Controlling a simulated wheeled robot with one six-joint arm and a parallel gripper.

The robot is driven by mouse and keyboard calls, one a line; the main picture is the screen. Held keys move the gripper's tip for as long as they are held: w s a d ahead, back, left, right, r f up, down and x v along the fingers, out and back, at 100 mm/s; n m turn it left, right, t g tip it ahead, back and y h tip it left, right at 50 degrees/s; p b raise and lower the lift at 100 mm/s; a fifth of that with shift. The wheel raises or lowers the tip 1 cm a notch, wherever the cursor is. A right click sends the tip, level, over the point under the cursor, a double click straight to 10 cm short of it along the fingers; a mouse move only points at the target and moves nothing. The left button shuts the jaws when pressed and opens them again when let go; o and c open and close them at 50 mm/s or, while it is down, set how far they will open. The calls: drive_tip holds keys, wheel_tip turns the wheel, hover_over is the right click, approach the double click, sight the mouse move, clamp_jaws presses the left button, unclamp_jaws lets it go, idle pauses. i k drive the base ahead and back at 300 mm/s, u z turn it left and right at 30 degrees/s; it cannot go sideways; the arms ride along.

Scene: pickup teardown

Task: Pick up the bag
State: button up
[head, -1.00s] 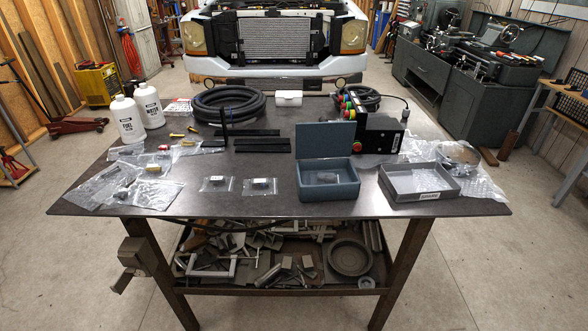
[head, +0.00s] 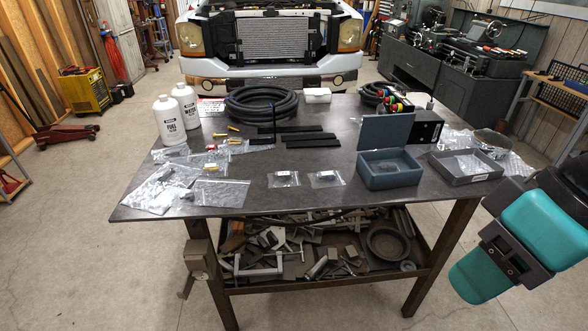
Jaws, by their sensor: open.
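Several clear plastic bags lie on the dark workbench, so I cannot tell which one is meant. Two small bags with dark parts inside, one on the left (head: 285,179) and one on the right (head: 326,179), lie flat near the front middle. Larger clear bags lie at the bench's left, including one at the front edge (head: 228,194) and a crumpled one (head: 155,197) at the corner. Some hold small parts. Teal and dark links of my arm show at the right, off the bench's right side. My gripper's fingertips do not show.
An open blue-grey box (head: 388,178) with raised lid stands right of the small bags. A grey tray (head: 466,179) and bubble wrap (head: 515,165) lie further right. White bottles (head: 169,121) and a coiled hose (head: 262,103) stand behind. The workbench (head: 270,205) has bare room along its front.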

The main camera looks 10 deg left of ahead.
sight(382, 167)
drive_tip(key=u, duration=0.4)
drive_tip(key=i, duration=1)
